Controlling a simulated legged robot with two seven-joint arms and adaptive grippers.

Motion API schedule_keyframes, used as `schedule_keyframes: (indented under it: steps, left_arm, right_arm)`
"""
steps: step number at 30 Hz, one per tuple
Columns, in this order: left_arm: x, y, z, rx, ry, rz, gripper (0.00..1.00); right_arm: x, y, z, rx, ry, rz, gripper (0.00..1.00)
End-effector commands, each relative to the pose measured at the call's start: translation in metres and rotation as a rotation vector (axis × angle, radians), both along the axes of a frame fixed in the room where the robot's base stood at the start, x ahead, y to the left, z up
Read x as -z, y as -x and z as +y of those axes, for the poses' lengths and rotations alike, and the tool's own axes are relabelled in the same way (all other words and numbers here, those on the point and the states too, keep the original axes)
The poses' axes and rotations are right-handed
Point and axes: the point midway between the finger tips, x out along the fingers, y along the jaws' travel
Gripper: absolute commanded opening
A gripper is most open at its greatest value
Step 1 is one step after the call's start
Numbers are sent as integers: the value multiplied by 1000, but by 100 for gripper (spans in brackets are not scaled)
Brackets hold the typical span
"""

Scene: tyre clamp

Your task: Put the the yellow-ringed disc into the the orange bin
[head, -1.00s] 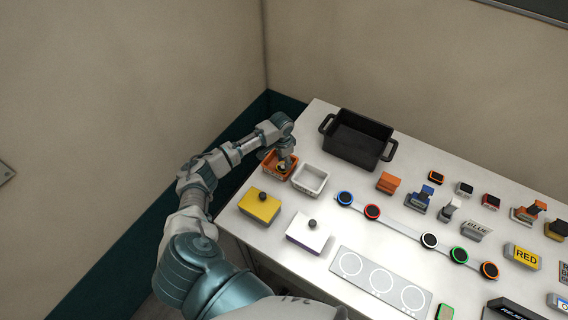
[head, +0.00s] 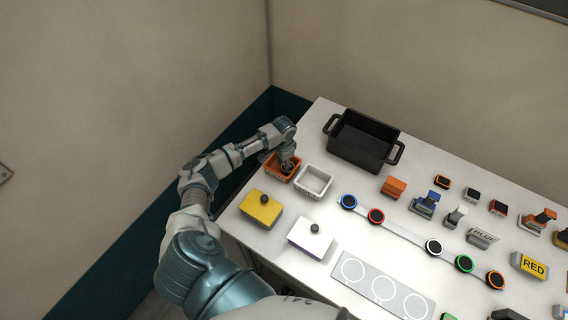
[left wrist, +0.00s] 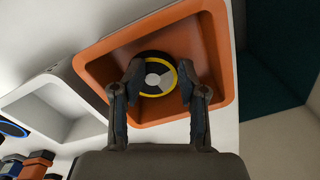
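The yellow-ringed disc (left wrist: 157,75) shows in the left wrist view, a dark disc with a yellow ring and a grey-and-white centre. It lies inside the orange bin (left wrist: 222,50), over the bin's floor. In the head view the orange bin (head: 271,174) stands at the table's left edge, and the gripper covers the disc. My left gripper (left wrist: 160,80) is over the bin with its fingers apart, one on each side of the disc. The left finger overlaps the disc's edge in the picture. A small gap shows by the right finger. My right gripper is out of view.
A white bin (head: 328,183) stands right beside the orange one. A black handled crate (head: 355,163) is behind them. A yellow box (head: 263,211) and a white box (head: 309,241) with knobs stand in front. Several ringed discs sit along a strip to the right.

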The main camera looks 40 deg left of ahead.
Motion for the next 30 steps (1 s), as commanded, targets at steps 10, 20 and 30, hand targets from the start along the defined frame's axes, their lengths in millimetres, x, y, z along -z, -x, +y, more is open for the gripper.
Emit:
schedule_keyframes:
  steps: [10,20,30]
  left_arm:
    - [6,3,-8,11,13,10,26]
    - [-44,1,-7,11,14,-2,26]
    - [-112,1,-6,10,19,-11,26]
  right_arm:
    - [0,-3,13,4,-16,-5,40]
    - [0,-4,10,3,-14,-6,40]
    - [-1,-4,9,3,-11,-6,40]
